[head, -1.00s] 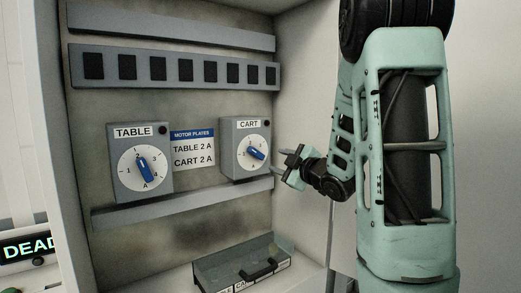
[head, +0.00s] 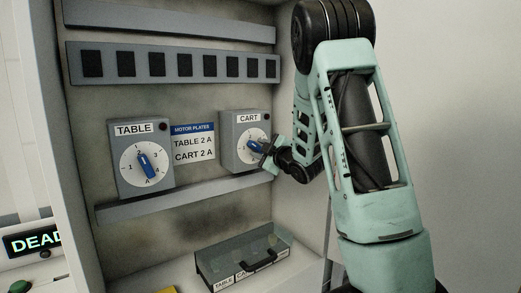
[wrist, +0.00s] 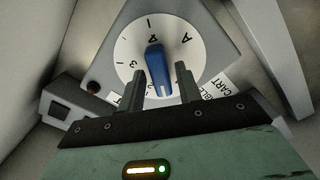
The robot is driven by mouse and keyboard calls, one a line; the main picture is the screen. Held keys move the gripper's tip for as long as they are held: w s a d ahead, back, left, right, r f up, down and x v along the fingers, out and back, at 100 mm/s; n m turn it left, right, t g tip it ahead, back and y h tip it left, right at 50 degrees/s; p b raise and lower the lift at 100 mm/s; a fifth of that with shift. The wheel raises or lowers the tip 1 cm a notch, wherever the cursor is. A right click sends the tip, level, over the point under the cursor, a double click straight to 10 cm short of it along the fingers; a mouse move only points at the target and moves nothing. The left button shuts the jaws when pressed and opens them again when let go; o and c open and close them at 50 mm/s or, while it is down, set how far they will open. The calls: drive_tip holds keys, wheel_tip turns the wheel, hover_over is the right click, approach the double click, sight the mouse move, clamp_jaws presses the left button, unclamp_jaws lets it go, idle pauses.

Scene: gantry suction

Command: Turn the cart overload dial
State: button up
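The cart overload dial is a white round face (head: 238,154) on a grey box labelled CART, with a blue knob (head: 256,146). In the wrist view the blue knob (wrist: 157,70) stands between the two fingers of my gripper (wrist: 160,75). The fingers are open, one on each side of the knob's lower part, with a clear gap on the right side; I cannot tell whether the left finger touches. In the head view my gripper (head: 267,152) is at the right of the dial and hides part of it.
A similar TABLE dial (head: 143,167) is at the left. A placard (head: 194,149) between them reads TABLE 2 A, CART 2 A. A ledge (head: 185,200) runs below the dials, and a handled case (head: 213,270) sits lower. The cabinet wall is close on the right.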

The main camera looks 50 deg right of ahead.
clamp_jaws()
drive_tip(key=shift+f+m+b, duration=0.1)
drive_tip(key=shift+m+b, duration=0.2)
drive_tip(key=shift+b, duration=0.05)
drive_tip(key=shift+m+b, duration=0.8)
drive_tip(key=shift+m, duration=0.1)
drive_tip(key=shift+m+b, duration=0.95)
drive_tip(key=shift+m, duration=1.25)
drive_tip(key=shift+o, duration=1.5)
unclamp_jaws()
